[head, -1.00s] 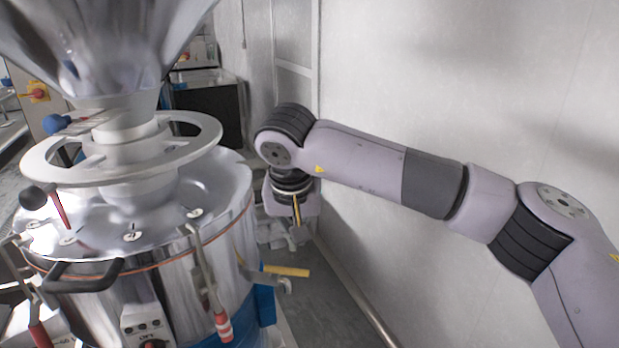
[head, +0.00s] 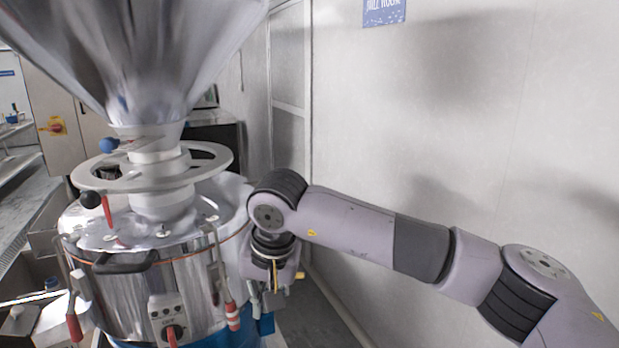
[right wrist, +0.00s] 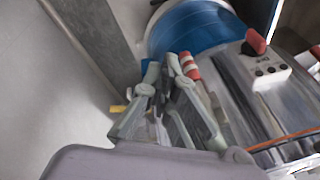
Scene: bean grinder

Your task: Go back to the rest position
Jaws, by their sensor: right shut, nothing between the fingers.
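My right arm comes in from the right in the head view, bent at the elbow, with its wrist hanging beside the grinder. My right gripper (right wrist: 168,76) shows in the right wrist view with its two slim grey fingers close together, shut and empty. It points down along the grinder's side, near a red-and-white clamp handle (right wrist: 189,66). The steel bean grinder (head: 120,290) stands at the left of the head view, with its large funnel hopper (head: 140,60) above. My left gripper is in neither view.
A white wall (head: 430,130) runs along the right, with a blue sign (head: 384,12) high up. Red-tipped clamp handles (head: 233,316) stick out from the grinder. The grinder's blue base (right wrist: 195,28) shows in the wrist view. A narrow strip of floor (head: 312,322) lies between grinder and wall.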

